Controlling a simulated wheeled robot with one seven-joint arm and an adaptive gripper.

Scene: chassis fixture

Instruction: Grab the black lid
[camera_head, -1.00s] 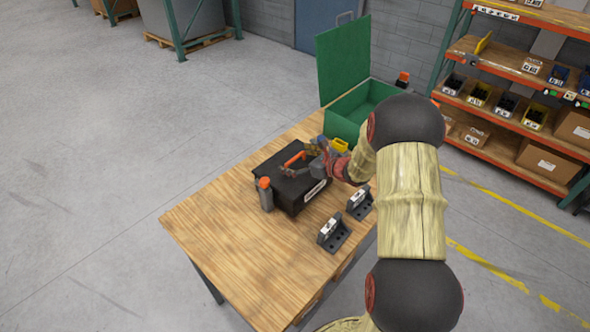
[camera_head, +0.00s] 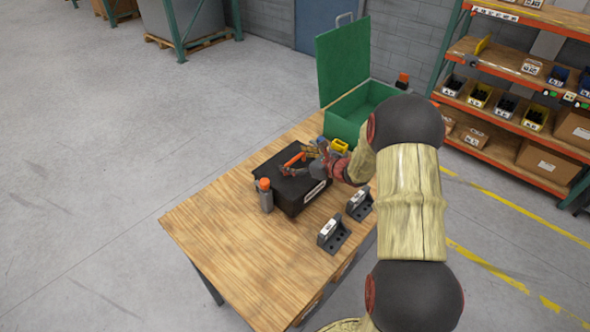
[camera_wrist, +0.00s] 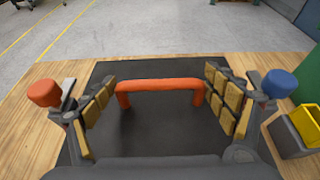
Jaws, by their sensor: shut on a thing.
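The black lid (camera_wrist: 150,135) is a flat dark panel with an orange arched handle (camera_wrist: 160,86). It lies on top of a black box (camera_head: 292,202) on the wooden table. My gripper (camera_wrist: 160,92) is over the lid, with its padded fingers on either side of the handle, at its two ends. It is shut on the handle. In the head view my gripper (camera_head: 297,161) and forearm hide part of the lid. The lid looks level, and I cannot tell any gap between it and the box.
An open green box (camera_head: 345,122) and a yellow bin (camera_head: 339,145) are behind. The table's near-left part (camera_head: 215,225) is clear.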

